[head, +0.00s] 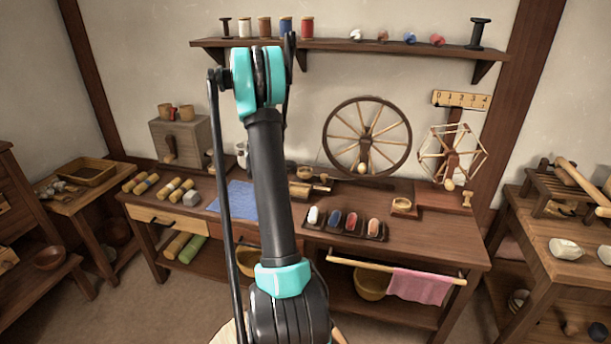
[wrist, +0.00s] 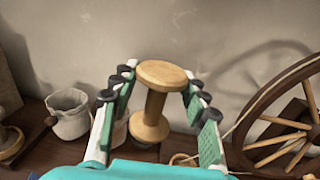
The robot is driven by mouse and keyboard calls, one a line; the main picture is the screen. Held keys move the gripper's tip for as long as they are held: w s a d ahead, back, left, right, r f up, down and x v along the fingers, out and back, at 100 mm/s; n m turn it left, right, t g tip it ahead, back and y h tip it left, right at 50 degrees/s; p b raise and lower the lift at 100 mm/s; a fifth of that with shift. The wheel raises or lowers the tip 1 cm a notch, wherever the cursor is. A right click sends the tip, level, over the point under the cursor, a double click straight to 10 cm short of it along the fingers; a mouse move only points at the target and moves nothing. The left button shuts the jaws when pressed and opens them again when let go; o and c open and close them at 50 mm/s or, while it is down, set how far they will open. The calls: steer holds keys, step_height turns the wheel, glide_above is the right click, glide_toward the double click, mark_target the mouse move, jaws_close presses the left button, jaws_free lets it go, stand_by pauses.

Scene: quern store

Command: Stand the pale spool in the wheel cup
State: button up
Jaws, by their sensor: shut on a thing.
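The pale spool (wrist: 154,102) stands near upright in the wrist view, a bare wooden spool with a wide top disc and a narrower waist. My gripper (wrist: 158,84) has its green-padded fingers on either side of it and is shut on it. In the head view my arm hides the gripper and the held spool. The spinning wheel (head: 367,137) stands at the back of the bench, and its rim (wrist: 262,110) shows at right in the wrist view. A small round cup (head: 305,173) sits left of the wheel; I cannot tell whether it is the wheel cup.
A pale jug (wrist: 69,114) stands left of my gripper. The bench (head: 440,247) bears a blue cloth (head: 236,196), a dark tray (head: 343,232) of small bobbins and a square wooden holder (head: 403,207). A shelf (head: 345,45) with spools runs along the wall above.

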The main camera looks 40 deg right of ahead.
steer(key=s+d+r+m+g+h, duration=0.1)
steer(key=s+d+m+g+h, duration=0.3)
steer(key=d, duration=0.7)
steer(key=shift+n+y, duration=0.7)
steer(key=f, duration=1.9)
steer(key=shift+s+d+f, duration=0.2)
steer(key=shift+s+d, duration=0.05)
steer(key=shift+s, duration=0.15)
steer(key=shift+f, duration=0.25)
steer(key=o, duration=1.2)
steer(key=shift+c, duration=0.2)
